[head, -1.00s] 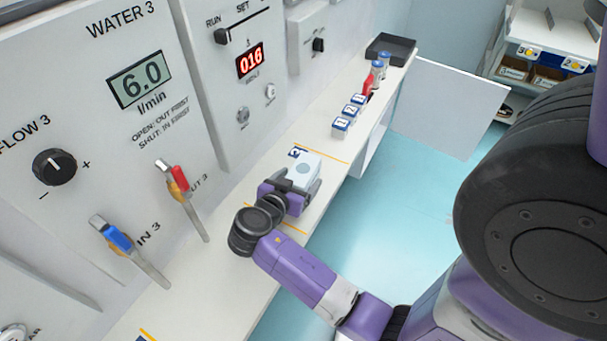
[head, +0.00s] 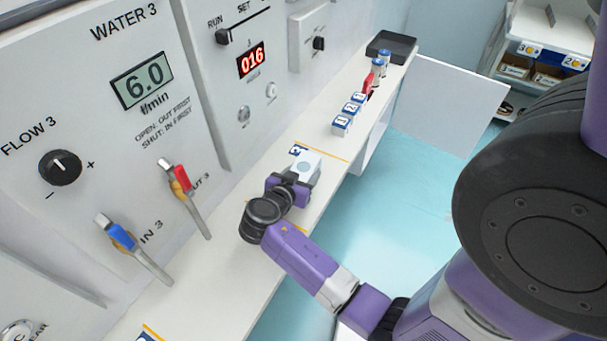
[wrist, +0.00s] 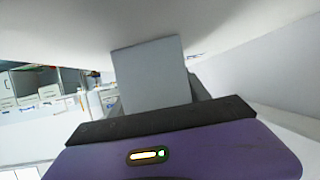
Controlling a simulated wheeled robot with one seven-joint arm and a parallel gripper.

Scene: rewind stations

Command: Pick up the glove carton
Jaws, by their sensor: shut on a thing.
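The glove carton (head: 308,164) is a small white box with a pale round mark on its top, over the white counter in the head view. My gripper (head: 296,181) is shut on it from the near side. In the wrist view the carton (wrist: 150,75) is a plain grey face rising beyond the dark edge of my gripper (wrist: 160,118). My gripper hides the carton's near end. I cannot tell whether its underside touches the counter.
The counter (head: 222,290) runs along a panel with a blue-handled valve (head: 120,235) and a red-handled valve (head: 180,180). Several small numbered boxes (head: 342,124), bottles (head: 377,72) and a black tray (head: 391,47) stand farther along. Open floor lies right of the counter.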

